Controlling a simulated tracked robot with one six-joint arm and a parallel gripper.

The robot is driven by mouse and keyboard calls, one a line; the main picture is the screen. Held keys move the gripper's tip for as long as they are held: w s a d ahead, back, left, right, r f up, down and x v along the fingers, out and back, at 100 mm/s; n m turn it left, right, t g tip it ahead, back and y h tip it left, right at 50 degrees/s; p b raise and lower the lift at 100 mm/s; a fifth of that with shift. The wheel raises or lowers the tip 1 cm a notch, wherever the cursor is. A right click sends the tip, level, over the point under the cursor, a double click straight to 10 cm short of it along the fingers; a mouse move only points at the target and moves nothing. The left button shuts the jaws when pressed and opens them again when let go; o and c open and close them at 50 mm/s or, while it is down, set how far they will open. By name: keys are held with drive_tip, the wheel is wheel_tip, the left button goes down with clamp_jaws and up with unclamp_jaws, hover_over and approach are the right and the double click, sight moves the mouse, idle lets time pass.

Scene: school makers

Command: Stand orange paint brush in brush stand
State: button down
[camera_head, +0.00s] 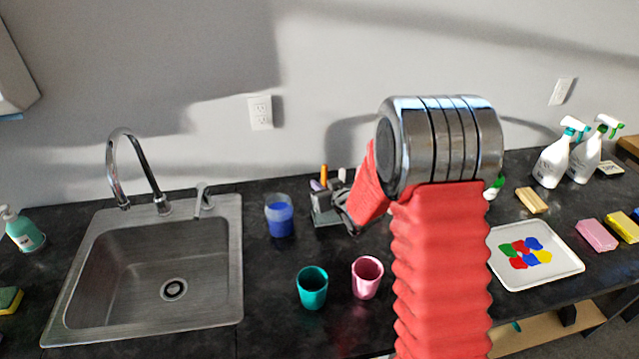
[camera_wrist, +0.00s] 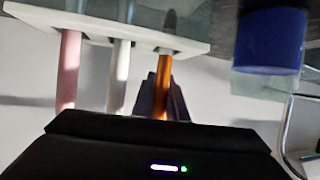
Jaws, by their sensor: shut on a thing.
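The orange paint brush (camera_wrist: 163,85) shows in the wrist view, which looks upside down. My gripper (camera_wrist: 164,100) is shut on it, with dark fingers around the handle. The brush meets the pale plate of the brush stand (camera_wrist: 95,28) at a hole, in line with a pink brush (camera_wrist: 68,72) and a white brush (camera_wrist: 119,75). In the head view the orange brush (camera_head: 324,173) stands nearly upright behind my gripper (camera_head: 338,205). My gripper and arm hide most of the stand there, and the orange brush's lower end is hard to see.
A blue cup (camera_head: 279,216) stands just left of the stand. A teal cup (camera_head: 312,288) and a pink cup (camera_head: 366,277) stand in front. The sink (camera_head: 150,265) is at the left. A white paint tray (camera_head: 562,265), sponges and spray bottles (camera_head: 553,165) lie right of my arm.

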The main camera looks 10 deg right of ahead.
drive_tip(key=shift+f, duration=0.1)
idle(0.3)
drive_tip(key=c, duration=1.7)
unclamp_jaws()
drive_tip(key=shift+o, duration=0.2)
drive_tip(key=shift+s, duration=0.1)
drive_tip(key=v, duration=1.3)
drive_tip(key=shift+s, duration=0.25)
drive_tip(key=shift+d+r, duration=0.1)
drive_tip(key=shift+r, duration=0.1)
